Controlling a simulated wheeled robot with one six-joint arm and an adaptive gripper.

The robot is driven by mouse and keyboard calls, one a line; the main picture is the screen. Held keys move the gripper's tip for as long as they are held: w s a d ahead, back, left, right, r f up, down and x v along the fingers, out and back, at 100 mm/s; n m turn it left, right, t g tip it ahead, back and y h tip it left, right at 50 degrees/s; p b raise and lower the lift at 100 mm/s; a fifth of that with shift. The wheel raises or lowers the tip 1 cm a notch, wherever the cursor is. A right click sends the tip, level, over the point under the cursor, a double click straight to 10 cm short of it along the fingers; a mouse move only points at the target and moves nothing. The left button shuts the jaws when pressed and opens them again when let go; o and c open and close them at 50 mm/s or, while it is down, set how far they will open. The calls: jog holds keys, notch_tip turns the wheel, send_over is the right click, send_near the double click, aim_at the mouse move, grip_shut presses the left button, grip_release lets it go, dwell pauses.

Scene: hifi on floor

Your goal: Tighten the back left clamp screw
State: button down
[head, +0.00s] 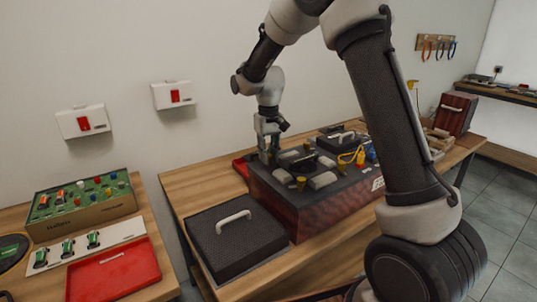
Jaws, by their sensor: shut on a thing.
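A dark box unit with reddish sides (315,216) stands on the wooden table. Its top carries grey rounded pads and small brass-coloured clamp screws, one at the front left (301,183) and one at the front right (342,169). My gripper (268,155) points down at the back left corner of the box top, shut on the back left clamp screw. The fingers hide most of that screw, so its turn and seating cannot be told.
A black lid with a pale handle (236,234) lies on the table at front left. A yellow cable (352,154) lies on the box top. A red tray (113,271) and a green board (84,201) are on the left table. My arm crosses the right side.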

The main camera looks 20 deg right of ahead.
jog(key=m, duration=0.5)
jog(key=shift+m, duration=0.4)
jog(key=shift+r, duration=0.1)
jog(key=c, duration=1.3)
grip_release()
jog(key=shift+o, duration=0.2)
notch_tip(320, 180, up, 12)
